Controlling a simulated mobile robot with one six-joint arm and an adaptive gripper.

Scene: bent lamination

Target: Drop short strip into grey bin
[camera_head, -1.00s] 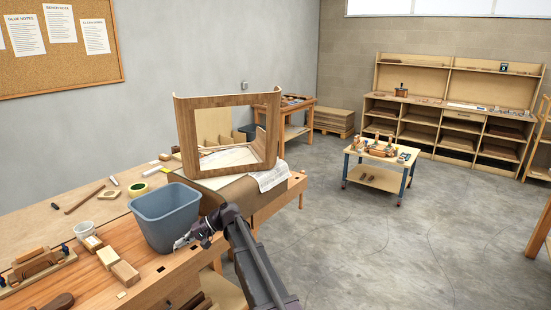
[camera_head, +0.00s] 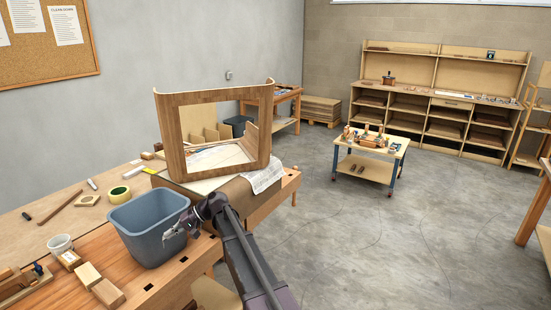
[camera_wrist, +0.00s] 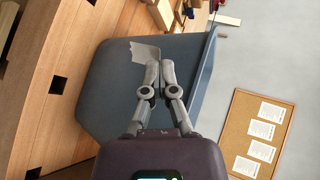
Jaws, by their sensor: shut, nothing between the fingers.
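The grey-blue bin (camera_head: 140,240) stands upright on the wooden bench, and its wall fills the middle of the wrist view (camera_wrist: 105,85). My gripper (camera_head: 170,235) is at the bin's right side near the rim in the head view. In the wrist view my gripper (camera_wrist: 160,68) has its fingers together, over the bin. A short pale strip with a ragged end (camera_wrist: 145,52) shows right at the fingertips. I cannot tell whether it clings to a finger or rests against the bin. The bin's floor is hidden.
A bent wooden frame (camera_head: 185,135) stands behind the bin on the bench. The floor to the right is open up to a small cart (camera_head: 370,153).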

